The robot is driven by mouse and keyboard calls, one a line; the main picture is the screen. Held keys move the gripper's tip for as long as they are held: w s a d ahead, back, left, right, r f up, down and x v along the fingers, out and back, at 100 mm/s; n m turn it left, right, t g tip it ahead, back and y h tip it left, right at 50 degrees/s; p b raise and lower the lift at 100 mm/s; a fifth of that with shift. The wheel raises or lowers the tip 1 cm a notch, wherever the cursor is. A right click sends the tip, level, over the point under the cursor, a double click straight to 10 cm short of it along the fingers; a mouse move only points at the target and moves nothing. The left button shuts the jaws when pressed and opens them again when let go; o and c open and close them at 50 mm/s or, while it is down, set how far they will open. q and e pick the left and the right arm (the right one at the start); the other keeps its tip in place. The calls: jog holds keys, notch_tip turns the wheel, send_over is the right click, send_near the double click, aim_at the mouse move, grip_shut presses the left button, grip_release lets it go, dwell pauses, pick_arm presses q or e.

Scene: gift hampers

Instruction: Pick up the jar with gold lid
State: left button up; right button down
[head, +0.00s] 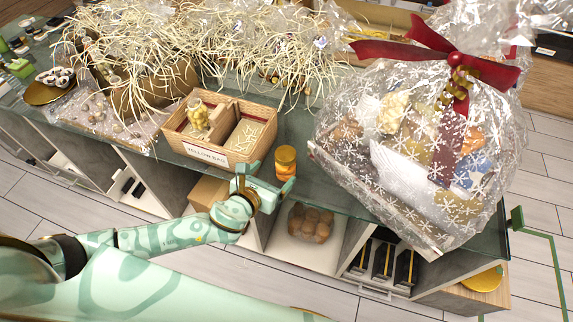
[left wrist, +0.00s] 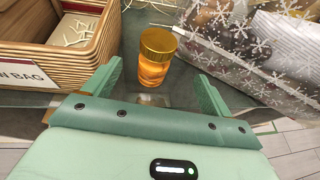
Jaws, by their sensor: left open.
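The jar with gold lid (head: 286,162) stands upright on the glass counter, right of the wooden box, with amber contents. In the left wrist view the jar (left wrist: 156,57) shows its gold lid and amber body, ahead of and between my two fingers. My left gripper (head: 268,184) is open at the counter's front edge, with its fingers pointing toward the jar. In the left wrist view the left gripper (left wrist: 158,90) has its fingers spread wide and nothing held. My right gripper is not in view.
A two-compartment wooden box (head: 222,132) stands close left of the jar. A large wrapped hamper (head: 400,150) with a red bow stands to the right. Straw-filled clear bags (head: 255,45) lie behind. A little bare glass counter (head: 305,180) surrounds the jar.

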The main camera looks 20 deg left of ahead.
aim_at(281, 165)
pick_arm(q)
jog(key=b+x, duration=0.1)
jog(key=x, duration=0.3)
jog(key=shift+w+f, duration=0.15)
jog(key=b+x, duration=0.1)
jog(key=x, duration=0.1)
jog(key=b+x, duration=0.1)
jog(key=x, duration=0.2)
jog(key=shift+w+a+f, duration=0.2)
jog(key=shift+f, duration=0.15)
jog(key=shift+s+r, duration=0.1)
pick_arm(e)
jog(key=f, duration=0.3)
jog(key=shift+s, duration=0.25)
pick_arm(q)
jog(key=c, duration=1.3)
